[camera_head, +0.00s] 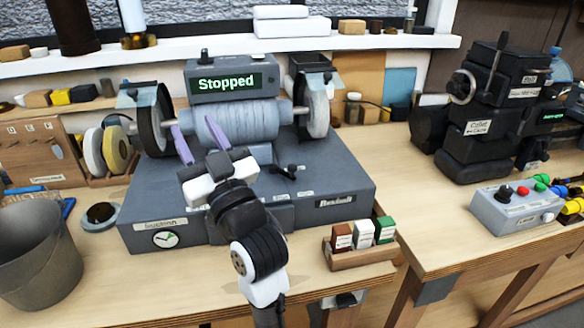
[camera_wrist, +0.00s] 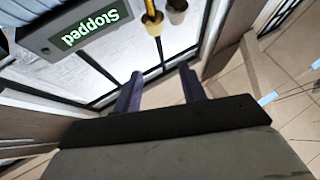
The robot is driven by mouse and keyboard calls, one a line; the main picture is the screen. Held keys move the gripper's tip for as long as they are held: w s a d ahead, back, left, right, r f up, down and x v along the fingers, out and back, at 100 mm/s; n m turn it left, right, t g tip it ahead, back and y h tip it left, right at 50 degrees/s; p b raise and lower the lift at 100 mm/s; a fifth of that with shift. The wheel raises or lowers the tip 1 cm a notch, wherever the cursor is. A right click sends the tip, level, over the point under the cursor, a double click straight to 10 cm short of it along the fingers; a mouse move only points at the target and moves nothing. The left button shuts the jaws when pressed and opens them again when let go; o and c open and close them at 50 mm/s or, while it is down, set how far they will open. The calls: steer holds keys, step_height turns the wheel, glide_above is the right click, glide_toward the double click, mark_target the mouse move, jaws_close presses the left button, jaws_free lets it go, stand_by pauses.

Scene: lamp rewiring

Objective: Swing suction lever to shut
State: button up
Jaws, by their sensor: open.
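The bench grinder base (camera_head: 330,175) is a large grey block with a label reading "Suction" and a round green-and-white dial (camera_head: 165,239) on its front left. A small black lever (camera_head: 284,171) lies on the base's sloped top, right of my gripper; I cannot tell for sure that it is the suction lever. My gripper (camera_head: 199,137) is open and empty, its two purple fingers raised in front of the grinder's motor body (camera_head: 240,121). It also shows in the wrist view (camera_wrist: 161,72), with nothing between the fingers. My arm hides part of the base front.
A display (camera_head: 226,84) reads "Stopped" above the motor. Grinding wheels (camera_head: 154,129) flank it. A small wooden tray (camera_head: 345,259) with coloured blocks stands front right. A grey bucket (camera_head: 38,255) stands at left. A control box (camera_head: 515,212) and black machine (camera_head: 490,120) are at right.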

steer(key=w+d+f+m+g+h, duration=0.1)
steer(key=w+d+f+h, duration=0.1)
steer(key=d+f+h, duration=0.3)
steer(key=w+d+f+m, duration=0.1)
steer(key=d+f, duration=0.3)
steer(key=d, duration=0.4)
steer(key=m+g+h, duration=0.1)
steer(key=g+h, duration=0.1)
steer(key=g, duration=0.1)
glide_toward(295, 169)
steer(key=p+x, duration=0.3)
steer(key=x, duration=0.8)
steer(key=shift+p, duration=0.4)
jaws_close()
